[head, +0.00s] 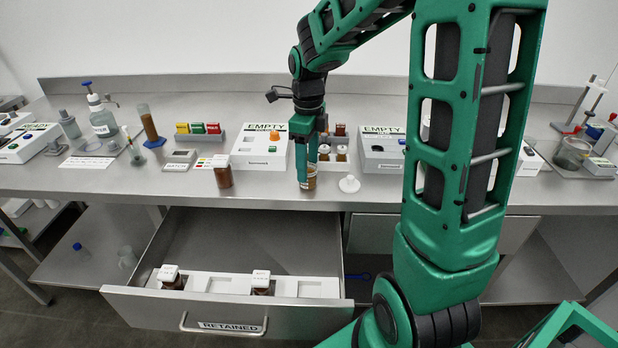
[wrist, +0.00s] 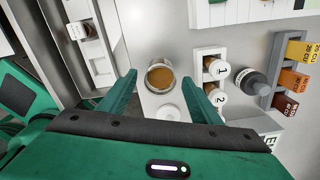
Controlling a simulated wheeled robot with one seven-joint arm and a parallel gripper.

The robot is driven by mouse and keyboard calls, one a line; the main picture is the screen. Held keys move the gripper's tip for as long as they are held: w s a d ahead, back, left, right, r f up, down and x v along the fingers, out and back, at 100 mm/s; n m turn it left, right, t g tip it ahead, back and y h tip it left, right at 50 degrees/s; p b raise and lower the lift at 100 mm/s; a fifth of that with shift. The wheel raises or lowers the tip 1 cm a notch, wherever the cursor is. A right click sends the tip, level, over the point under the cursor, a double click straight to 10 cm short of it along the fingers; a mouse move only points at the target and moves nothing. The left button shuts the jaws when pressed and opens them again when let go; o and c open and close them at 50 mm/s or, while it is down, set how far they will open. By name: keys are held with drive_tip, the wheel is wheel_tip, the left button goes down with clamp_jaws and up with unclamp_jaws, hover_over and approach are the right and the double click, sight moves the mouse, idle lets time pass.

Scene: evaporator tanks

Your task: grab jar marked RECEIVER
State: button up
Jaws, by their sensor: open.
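An open jar with brown contents (wrist: 160,76) stands upright near the bench's front edge. It also shows in the head view (head: 311,180), partly hidden by a finger. No RECEIVER marking is readable on it. My gripper (head: 303,178) points down at this jar with its jaws open. In the wrist view my gripper (wrist: 162,82) has a finger on each side of the jar, with gaps visible; I cannot tell how deep the fingers reach. A white lid (head: 349,184) lies just right of the jar.
A white rack with vials 1 and 2 (wrist: 208,56) is close to one finger. EMPTY boxes (head: 260,152) (head: 380,155) stand behind. The RETAINED drawer (head: 140,308) is pulled open below, holding two capped jars.

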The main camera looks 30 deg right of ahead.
drive_tip(key=shift+f, duration=1.15)
drive_tip(key=c, duration=1.3)
drive_tip(key=shift+o, duration=0.3)
drive_tip(key=shift+r, duration=0.15)
